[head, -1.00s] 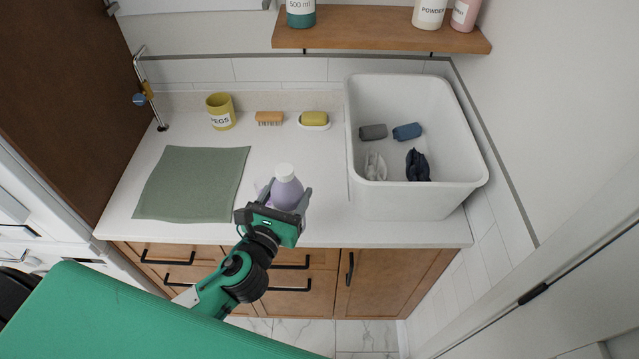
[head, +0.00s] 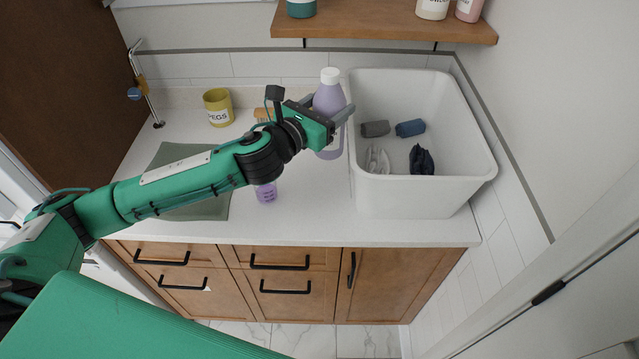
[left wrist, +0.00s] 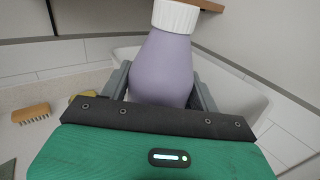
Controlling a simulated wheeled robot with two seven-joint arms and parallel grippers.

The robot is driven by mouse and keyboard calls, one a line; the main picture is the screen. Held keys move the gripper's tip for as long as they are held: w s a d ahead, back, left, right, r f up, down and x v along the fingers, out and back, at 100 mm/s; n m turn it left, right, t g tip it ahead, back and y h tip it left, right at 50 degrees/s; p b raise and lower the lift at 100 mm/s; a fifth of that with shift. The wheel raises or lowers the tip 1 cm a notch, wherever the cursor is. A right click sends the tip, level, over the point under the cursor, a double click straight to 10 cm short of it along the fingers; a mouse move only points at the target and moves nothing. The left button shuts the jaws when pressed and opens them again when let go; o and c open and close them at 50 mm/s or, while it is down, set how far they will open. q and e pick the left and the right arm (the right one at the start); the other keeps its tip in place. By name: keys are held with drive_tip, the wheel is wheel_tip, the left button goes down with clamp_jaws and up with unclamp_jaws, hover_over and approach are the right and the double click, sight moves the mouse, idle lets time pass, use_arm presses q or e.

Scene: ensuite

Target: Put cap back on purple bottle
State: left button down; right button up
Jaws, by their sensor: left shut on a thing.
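The purple bottle (head: 329,97) has a white top (head: 330,75) and appears upright. My left gripper (head: 326,108) is shut around its body and seems to hold it above the counter, beside the left wall of the white tub. In the left wrist view the bottle (left wrist: 163,70) stands between the two fingers, with its ribbed white top (left wrist: 175,17) at the upper edge. A small purple see-through cup (head: 265,192) with markings is on the counter below my left forearm, which partly hides it. My right gripper is out of view.
The white tub (head: 410,198) holds several cloth items. A green mat (head: 205,207), a yellow pegs cup (head: 217,108) and a brush (left wrist: 31,113) are on the counter (head: 310,215). A wooden shelf (head: 385,25) runs above. The front middle counter is clear.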

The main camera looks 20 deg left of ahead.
use_arm(q)
drive_tip(key=w+a+r+b, duration=0.1)
drive_tip(key=w+a+r, duration=0.2)
drive_tip(key=r, duration=0.1)
drive_tip(key=shift+w+a+r, duration=0.15)
drive_tip(key=shift+w+r, duration=0.25)
drive_tip(key=shift+f, duration=0.1)
wheel_tip(320, 180, down, 16)
drive_tip(key=shift+b, duration=0.4)
